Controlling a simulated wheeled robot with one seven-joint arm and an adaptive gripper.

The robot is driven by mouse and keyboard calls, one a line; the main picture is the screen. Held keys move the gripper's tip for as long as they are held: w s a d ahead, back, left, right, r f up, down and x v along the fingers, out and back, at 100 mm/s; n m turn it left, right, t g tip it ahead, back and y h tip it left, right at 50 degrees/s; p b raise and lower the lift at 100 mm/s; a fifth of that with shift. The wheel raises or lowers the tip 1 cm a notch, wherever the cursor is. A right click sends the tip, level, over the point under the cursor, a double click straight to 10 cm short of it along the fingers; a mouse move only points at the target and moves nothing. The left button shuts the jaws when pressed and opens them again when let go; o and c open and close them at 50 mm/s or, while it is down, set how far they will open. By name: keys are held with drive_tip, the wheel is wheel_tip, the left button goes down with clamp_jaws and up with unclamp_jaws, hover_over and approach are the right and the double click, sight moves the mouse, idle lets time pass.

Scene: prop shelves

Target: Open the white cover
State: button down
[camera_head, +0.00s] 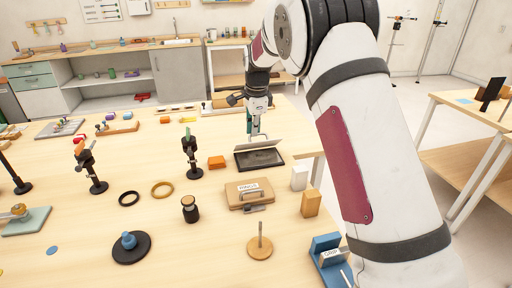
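A shallow dark tray (262,160) lies on the table past the middle of the view. The white cover (272,145) is a thin pale panel along the tray's far edge. It looks tilted up, with the dark inside of the tray showing in front of it. My gripper (256,132) points down right at the cover's upper edge, near its middle. The fingertips are small and partly hidden there, so I cannot tell whether they touch or grip the cover.
A tan case (249,194) with a handle stands in front of the tray. An orange block (217,162) and a dark clamp stand (192,158) are to its left. A white block (299,178) and a wooden block (311,203) are to the right.

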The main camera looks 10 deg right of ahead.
drive_tip(key=shift+w+f+b, duration=0.7)
drive_tip(key=shift+w+b, duration=0.05)
drive_tip(key=shift+w, duration=0.2)
drive_tip(key=c, duration=1.8)
unclamp_jaws()
drive_tip(key=shift+r, duration=0.15)
drive_tip(key=shift+o, duration=0.4)
